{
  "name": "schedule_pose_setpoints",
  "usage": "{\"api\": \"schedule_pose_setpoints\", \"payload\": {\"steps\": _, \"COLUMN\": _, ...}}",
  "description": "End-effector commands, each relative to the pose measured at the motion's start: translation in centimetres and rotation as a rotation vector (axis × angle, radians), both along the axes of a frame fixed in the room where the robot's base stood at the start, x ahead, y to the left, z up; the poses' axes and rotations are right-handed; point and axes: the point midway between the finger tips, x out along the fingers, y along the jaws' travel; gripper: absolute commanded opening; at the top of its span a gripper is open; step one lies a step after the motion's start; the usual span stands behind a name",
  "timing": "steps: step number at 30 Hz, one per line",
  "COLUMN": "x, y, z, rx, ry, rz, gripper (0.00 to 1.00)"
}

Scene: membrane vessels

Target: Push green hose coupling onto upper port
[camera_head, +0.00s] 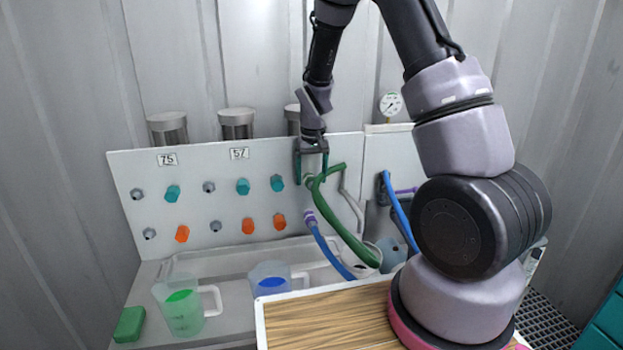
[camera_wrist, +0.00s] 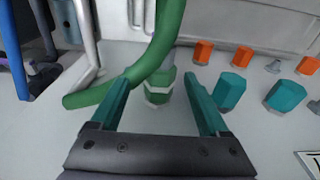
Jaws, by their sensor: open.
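The green hose coupling (camera_wrist: 158,88), with a pale band, sits against the white panel between my open fingers in the wrist view. In the head view it is mostly hidden behind my gripper (camera_head: 311,170). The upper port is hidden by the coupling, so I cannot tell how far on it is. The green hose (camera_head: 345,232) runs from the coupling and curves down to the right; it also shows in the wrist view (camera_wrist: 168,38). My gripper (camera_wrist: 158,82) is open, with one teal finger on each side of the coupling and visible gaps.
A blue hose (camera_head: 324,248) with a purple coupling (camera_head: 309,216) is below. Jugs of green (camera_head: 170,315) and blue liquid (camera_head: 258,272) stand in front. A wooden board (camera_head: 320,325) lies nearer.

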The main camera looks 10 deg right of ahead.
Motion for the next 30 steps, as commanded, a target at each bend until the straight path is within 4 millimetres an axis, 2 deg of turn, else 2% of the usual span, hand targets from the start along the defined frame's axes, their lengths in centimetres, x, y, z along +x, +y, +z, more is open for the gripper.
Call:
{"api": "schedule_pose_setpoints", "payload": {"steps": 12, "x": -0.9, "y": 0.1, "z": 7.9, "rx": 0.002, "ry": -0.005, "rz": 0.001, "gripper": 0.79}}
{"api": "schedule_pose_setpoints", "payload": {"steps": 20, "x": -1.4, "y": -0.2, "z": 10.7, "rx": 0.009, "ry": -0.01, "rz": -0.008, "gripper": 0.79}}
{"api": "schedule_pose_setpoints", "payload": {"steps": 23, "x": -2.4, "y": -0.7, "z": 12.9, "rx": 0.032, "ry": -0.034, "rz": -0.031, "gripper": 0.79}}
{"api": "schedule_pose_setpoints", "payload": {"steps": 26, "x": -4.1, "y": -1.6, "z": 16.1, "rx": 0.071, "ry": -0.075, "rz": -0.068, "gripper": 0.79}}
{"api": "schedule_pose_setpoints", "payload": {"steps": 30, "x": -7.5, "y": -2.9, "z": 20.9, "rx": 0.13, "ry": -0.142, "rz": -0.126, "gripper": 0.79}}
